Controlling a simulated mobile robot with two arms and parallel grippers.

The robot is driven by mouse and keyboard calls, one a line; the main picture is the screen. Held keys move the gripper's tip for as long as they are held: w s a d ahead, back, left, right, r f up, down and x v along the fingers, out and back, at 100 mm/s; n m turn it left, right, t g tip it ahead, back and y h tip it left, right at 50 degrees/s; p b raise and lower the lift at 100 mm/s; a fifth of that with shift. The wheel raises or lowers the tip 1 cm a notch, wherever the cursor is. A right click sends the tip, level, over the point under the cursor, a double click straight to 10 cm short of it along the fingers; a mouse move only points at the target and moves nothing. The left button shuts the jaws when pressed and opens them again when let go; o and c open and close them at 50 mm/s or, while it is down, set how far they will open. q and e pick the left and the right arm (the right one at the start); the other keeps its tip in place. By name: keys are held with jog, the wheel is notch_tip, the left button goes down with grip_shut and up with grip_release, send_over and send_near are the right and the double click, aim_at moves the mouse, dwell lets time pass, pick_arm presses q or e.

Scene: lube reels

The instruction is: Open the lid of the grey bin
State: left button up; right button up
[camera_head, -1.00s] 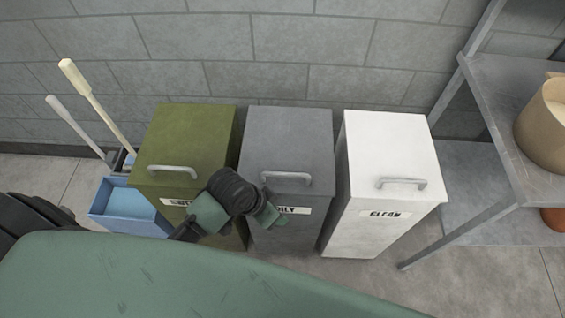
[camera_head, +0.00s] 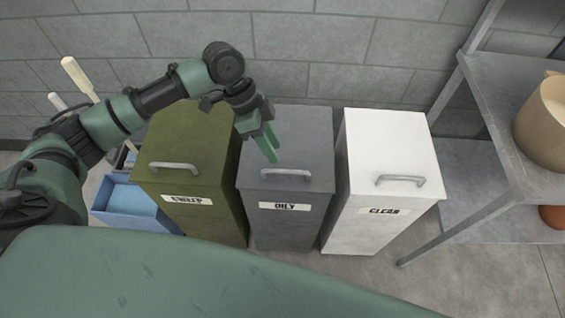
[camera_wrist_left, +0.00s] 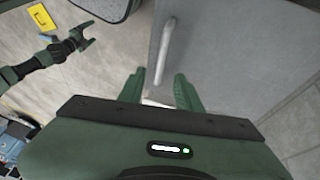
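The grey bin (camera_head: 290,130) stands between two other bins, labelled OILY, with its lid closed. Its bar handle (camera_head: 285,175) is at the lid's front edge. My left gripper (camera_head: 272,156) reaches down over the lid, just behind the handle. In the left wrist view my left gripper (camera_wrist_left: 160,76) is open, with the handle (camera_wrist_left: 165,50) ahead of the gap between its fingers; it is not gripped. My right gripper (camera_wrist_left: 84,36) shows small at the upper left of the left wrist view, apparently open and empty; it is outside the head view.
A green SWEEP bin (camera_head: 190,140) is close on the left and a white CLEAN bin (camera_head: 390,145) on the right. A metal shelf (camera_head: 530,170) with a tan pot (camera_head: 545,125) stands at far right. A blue box (camera_head: 125,205) is at left.

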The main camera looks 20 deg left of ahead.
pick_arm(q)
send_over(283, 165)
jog(key=s+d, duration=0.1)
jog(key=s, duration=0.3)
jog(key=shift+w+d+f+p, duration=0.1)
jog(key=shift+f+p, duration=0.1)
jog(key=shift+f, duration=1.45)
jog(key=shift+w+f+p, duration=0.1)
jog(key=shift+f+p, duration=0.1)
jog(key=shift+f, duration=1.4)
grip_shut()
